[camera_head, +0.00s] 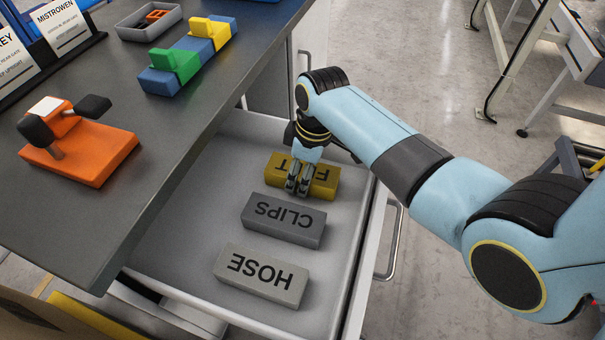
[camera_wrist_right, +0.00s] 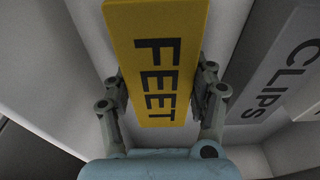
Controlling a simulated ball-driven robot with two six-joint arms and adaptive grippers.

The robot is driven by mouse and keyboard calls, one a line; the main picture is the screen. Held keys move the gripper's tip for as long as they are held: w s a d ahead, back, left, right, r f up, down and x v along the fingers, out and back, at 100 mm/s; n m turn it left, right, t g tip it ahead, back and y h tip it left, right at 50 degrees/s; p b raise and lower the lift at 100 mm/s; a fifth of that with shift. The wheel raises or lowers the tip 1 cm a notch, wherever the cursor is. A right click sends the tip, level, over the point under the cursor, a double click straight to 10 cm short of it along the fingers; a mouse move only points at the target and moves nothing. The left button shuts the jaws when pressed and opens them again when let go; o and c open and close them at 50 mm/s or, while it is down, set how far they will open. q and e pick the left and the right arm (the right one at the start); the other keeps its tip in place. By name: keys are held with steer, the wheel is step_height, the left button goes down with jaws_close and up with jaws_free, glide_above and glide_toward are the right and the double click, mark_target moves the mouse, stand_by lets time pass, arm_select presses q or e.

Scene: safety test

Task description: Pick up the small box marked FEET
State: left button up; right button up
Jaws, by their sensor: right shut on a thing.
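The small yellow box marked FEET (camera_head: 325,186) is in the open drawer (camera_head: 178,232), at its far end. My right gripper (camera_head: 299,188) reaches down over it and partly covers its lettering. In the right wrist view, the fingers of my right gripper (camera_wrist_right: 163,98) close on both long sides of the FEET box (camera_wrist_right: 180,45). I cannot tell whether the box touches the drawer floor. My left gripper is not in view.
A dark grey box marked CLIPS (camera_head: 283,221) and a light grey box marked HOSE (camera_head: 262,275) lie nearer in the drawer. The dark worktop (camera_head: 130,207) overhangs the drawer's left side. It bears an orange block (camera_head: 85,163) with black knobs.

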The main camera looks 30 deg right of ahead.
steer(key=c, duration=0.4)
